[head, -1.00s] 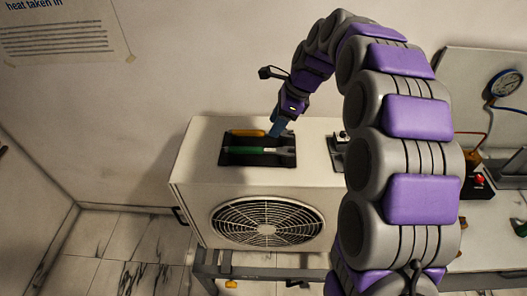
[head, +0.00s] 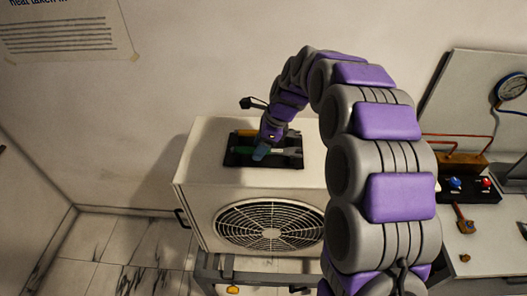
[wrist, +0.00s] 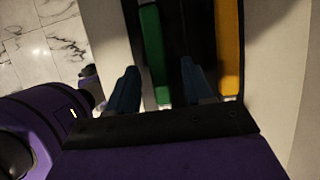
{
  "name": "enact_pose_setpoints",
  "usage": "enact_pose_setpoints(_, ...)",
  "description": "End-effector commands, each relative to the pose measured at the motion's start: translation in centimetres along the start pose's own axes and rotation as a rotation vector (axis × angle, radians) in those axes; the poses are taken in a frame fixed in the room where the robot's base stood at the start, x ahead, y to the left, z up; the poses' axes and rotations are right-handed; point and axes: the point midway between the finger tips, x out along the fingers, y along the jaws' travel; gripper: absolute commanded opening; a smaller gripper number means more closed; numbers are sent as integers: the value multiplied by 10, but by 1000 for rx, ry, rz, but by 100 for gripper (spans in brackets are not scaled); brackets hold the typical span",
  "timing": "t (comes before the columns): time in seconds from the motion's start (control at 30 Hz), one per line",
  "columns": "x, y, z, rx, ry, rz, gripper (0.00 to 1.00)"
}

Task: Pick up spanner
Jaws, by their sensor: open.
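A green-handled tool with a grey, forked-looking metal end (head: 292,151) lies in a black tray (head: 234,162); I take it for the spanner. Its green handle shows in the wrist view (wrist: 152,50). An orange-handled tool (head: 246,132) lies behind it, and its handle stands at the right in the wrist view (wrist: 229,45). My gripper (head: 261,153) is open, with blue fingers over the tray. In the wrist view the fingers (wrist: 158,85) stand on either side of the green handle, with the handle nearer the left one. I cannot tell how deep they reach.
The tray sits on top of a white fan unit (head: 191,165), with bare top around it. To the right are a box with red and blue knobs (head: 466,189), a gauge (head: 511,87), pipes and a small brush-like tool (head: 462,218). A wall stands behind.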

Motion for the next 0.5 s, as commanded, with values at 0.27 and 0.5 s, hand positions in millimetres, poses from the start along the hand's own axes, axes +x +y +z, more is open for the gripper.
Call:
enact_pose_setpoints(0.27,-8,-1,-12,2,-14,0,33)
enact_pose_setpoints(0.5,-9,-1,-12,2,-15,0,10)
